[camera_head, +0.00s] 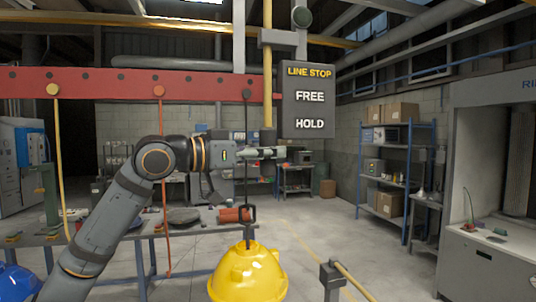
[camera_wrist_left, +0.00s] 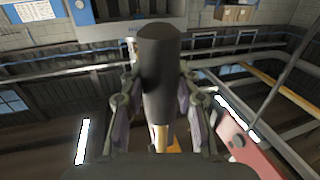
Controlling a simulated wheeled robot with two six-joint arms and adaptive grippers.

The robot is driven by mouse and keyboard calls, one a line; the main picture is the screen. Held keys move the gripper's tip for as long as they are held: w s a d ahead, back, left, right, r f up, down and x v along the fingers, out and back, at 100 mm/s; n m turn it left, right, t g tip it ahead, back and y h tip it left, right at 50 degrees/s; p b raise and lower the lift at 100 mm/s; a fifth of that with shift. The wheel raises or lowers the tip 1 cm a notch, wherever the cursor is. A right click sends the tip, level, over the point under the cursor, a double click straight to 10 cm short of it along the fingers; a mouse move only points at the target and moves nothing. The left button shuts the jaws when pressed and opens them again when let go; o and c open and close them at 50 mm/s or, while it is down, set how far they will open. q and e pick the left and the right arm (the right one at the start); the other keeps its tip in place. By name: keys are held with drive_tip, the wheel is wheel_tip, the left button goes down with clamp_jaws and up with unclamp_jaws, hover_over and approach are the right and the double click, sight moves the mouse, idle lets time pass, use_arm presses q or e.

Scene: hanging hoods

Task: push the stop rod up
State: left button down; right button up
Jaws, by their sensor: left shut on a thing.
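The stop rod (camera_head: 267,95) is a yellow upright rod left of the LINE STOP sign (camera_head: 308,98). It passes a grey bracket (camera_head: 277,38) above and ends in a dark grip (camera_head: 268,138) below. The sign reads FREE above HOLD. My left gripper (camera_head: 268,153) is at the rod's lower end, level with or just below HOLD. In the left wrist view the dark grip (camera_wrist_left: 158,70) stands between the two fingers (camera_wrist_left: 160,108), with a bit of yellow rod beyond it. The left gripper is shut on it. My right gripper is not in view.
A red beam (camera_head: 130,84) crosses at the left with hanging cords. A yellow hood (camera_head: 247,275) hangs below my left gripper. A yellow rail on a grey post (camera_head: 331,280) stands right of the hood. Shelves (camera_head: 395,175) stand farther back at the right.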

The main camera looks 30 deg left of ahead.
sight(266, 98)
use_arm(q)
drive_tip(key=shift+r, duration=0.7)
drive_tip(key=shift+a+f, duration=0.1)
drive_tip(key=c, duration=1)
unclamp_jaws()
drive_tip(key=shift+o, duration=0.2)
drive_tip(key=shift+s, duration=0.1)
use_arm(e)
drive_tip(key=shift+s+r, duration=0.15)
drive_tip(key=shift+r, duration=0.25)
use_arm(q)
drive_tip(key=shift+f, duration=0.1)
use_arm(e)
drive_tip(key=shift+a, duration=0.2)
use_arm(q)
wheel_tip(266, 98, up, 9)
drive_tip(key=shift+r, duration=0.55)
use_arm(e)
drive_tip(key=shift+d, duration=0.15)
